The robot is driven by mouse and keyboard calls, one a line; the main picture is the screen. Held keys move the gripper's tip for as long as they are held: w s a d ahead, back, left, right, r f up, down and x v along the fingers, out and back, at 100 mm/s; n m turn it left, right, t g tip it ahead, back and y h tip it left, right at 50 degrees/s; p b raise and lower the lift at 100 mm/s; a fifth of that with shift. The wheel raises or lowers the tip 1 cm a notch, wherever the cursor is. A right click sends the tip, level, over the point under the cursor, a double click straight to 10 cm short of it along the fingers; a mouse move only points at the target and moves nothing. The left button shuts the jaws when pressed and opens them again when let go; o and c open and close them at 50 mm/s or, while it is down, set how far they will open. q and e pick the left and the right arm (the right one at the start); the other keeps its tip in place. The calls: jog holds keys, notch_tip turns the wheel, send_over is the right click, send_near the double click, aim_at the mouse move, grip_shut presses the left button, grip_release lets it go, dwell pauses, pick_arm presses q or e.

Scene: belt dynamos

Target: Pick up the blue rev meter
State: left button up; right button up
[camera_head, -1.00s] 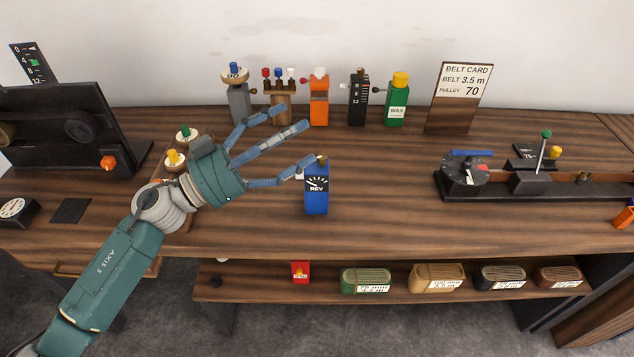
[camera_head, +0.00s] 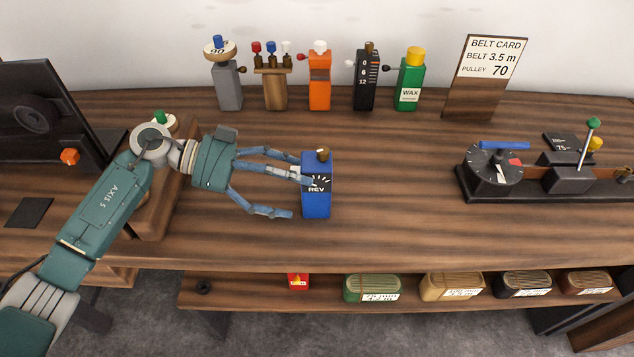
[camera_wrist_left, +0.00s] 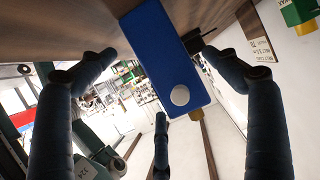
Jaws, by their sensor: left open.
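The blue rev meter (camera_head: 317,202) stands upright on the wooden bench, with a dark dial, the word REV and a brown knob on top. My left gripper (camera_head: 285,184) is open and comes at it from the left, its fingers spread and their tips close to its left side. One finger overlaps the meter's dial in the head view; I cannot tell whether it touches. In the left wrist view the blue meter (camera_wrist_left: 160,45) lies ahead between the spread fingers, showing a side with a white round button. My right gripper is not in view.
Behind stand a grey device (camera_head: 229,88), a wooden rack (camera_head: 274,91), an orange device (camera_head: 320,90), a black device (camera_head: 366,80) and a green wax bottle (camera_head: 409,91). A belt card (camera_head: 484,80) and a lever rig (camera_head: 545,180) are right. Bench right of the meter is clear.

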aim_at(316, 186)
pick_arm(q)
jog(key=p+x, duration=0.1)
jog(key=x, duration=0.3)
jog(key=shift+d+r, duration=0.15)
jog(key=shift+d, duration=0.1)
jog(key=shift+d+p, duration=0.3)
jog(key=shift+w+d+f, duration=0.1)
jog(key=shift+f, duration=0.2)
jog(key=c, duration=1.7)
jog(key=shift+r, duration=0.15)
jog(key=shift+c, duration=0.3)
jog(key=shift+r, duration=0.4)
notch_tip(316, 186, up, 19)
jog(key=b, duration=0.1)
jog(key=shift+b, duration=0.35)
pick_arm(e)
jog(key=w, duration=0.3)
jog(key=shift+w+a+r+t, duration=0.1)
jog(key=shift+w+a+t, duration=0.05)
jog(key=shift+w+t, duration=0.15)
